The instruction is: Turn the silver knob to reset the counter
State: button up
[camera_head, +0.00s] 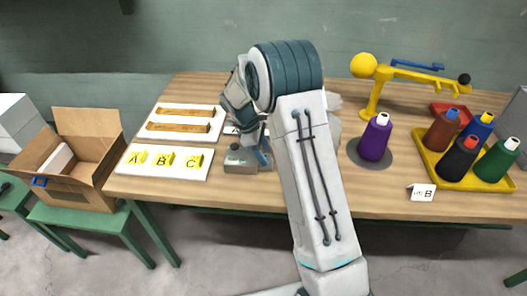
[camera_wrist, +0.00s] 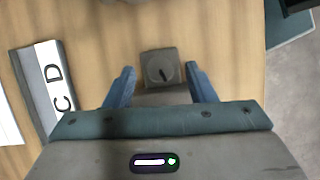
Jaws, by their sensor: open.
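The knob (camera_wrist: 162,70) is a round grey dial with a dark pointer mark, on top of a small square grey box (camera_wrist: 146,56) in the wrist view. In the head view a small grey box (camera_head: 240,168) stands on the table beside my gripper; its knob is not clear there. My gripper (camera_wrist: 162,86) is open and empty. Its two blue fingers are apart, one to each side of the dial's line in the wrist view, and I see no contact. In the head view a blue finger (camera_head: 263,158) shows at the box's right edge. I cannot make out a counter display.
White boards with yellow A, B, C marks (camera_head: 163,160) and wooden bars (camera_head: 186,112) lie left. A purple cone (camera_head: 375,140) stands on a grey disc right of my arm. A yellow tray (camera_head: 437,170) holds several cones. A yellow arm (camera_head: 375,98) stands behind. A cardboard box (camera_head: 95,150) sits left.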

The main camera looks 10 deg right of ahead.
jog(key=shift+d+f, duration=0.1)
jog(key=shift+f, duration=0.15)
jog(key=c, duration=1)
jog(key=shift+o, duration=0.2)
jog(key=shift+m, duration=0.4)
jog(key=m+g+y, duration=0.1)
jog(key=m, duration=0.2)
jog(key=shift+w+d, duration=0.1)
jog(key=shift+w, duration=0.05)
jog(key=shift+w+d+m+g+y, duration=0.1)
jog(key=shift+m+g+y, duration=0.4)
jog(key=shift+m, duration=1.4)
jog(key=shift+r, duration=0.1)
